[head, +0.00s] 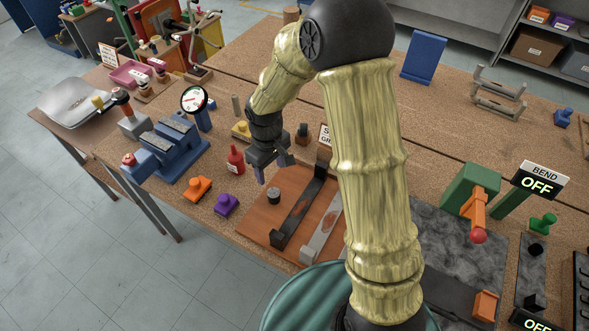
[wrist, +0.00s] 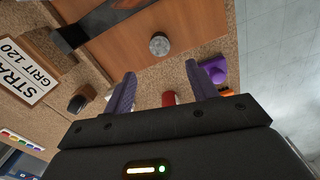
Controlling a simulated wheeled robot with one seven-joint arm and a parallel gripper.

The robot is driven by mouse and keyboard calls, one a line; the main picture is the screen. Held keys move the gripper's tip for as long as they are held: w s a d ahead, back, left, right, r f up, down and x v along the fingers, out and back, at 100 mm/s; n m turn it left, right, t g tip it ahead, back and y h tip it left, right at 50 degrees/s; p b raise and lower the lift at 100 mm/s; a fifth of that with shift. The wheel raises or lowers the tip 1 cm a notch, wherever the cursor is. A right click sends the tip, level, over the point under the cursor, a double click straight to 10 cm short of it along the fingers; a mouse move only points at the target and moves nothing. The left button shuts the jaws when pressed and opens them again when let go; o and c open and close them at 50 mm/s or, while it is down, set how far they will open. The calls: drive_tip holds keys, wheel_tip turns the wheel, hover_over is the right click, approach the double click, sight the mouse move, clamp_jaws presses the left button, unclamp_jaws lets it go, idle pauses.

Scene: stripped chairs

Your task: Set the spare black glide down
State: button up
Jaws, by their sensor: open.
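A small round black glide (head: 273,195) stands on the reddish wooden board (head: 259,228), near its left edge. The wrist view shows its round grey-looking top (wrist: 159,44) beyond my fingertips. My gripper (head: 270,172) is open and empty, pointing down above the board's back left part. In the wrist view, a clear gap shows between its two purple fingers (wrist: 160,72), and the glide is apart from both. The glide's underside is hidden.
Dark and grey metal bars (head: 300,215) lie on the board right of the glide. A red bottle (head: 235,160), an orange knob piece (head: 198,188) and a purple one (head: 226,204) stand left of it. A small dark piece (head: 302,130) stands behind. My arm hides part of the bench.

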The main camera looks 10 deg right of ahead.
drive_tip(key=s+d+r+m+t, duration=0.2)
drive_tip(key=s+d+r+m, duration=0.6)
drive_tip(key=s+d, duration=0.4)
drive_tip(key=shift+s+d+r+t, duration=0.35)
drive_tip(key=shift+d+r, duration=0.1)
drive_tip(key=shift+d, duration=0.35)
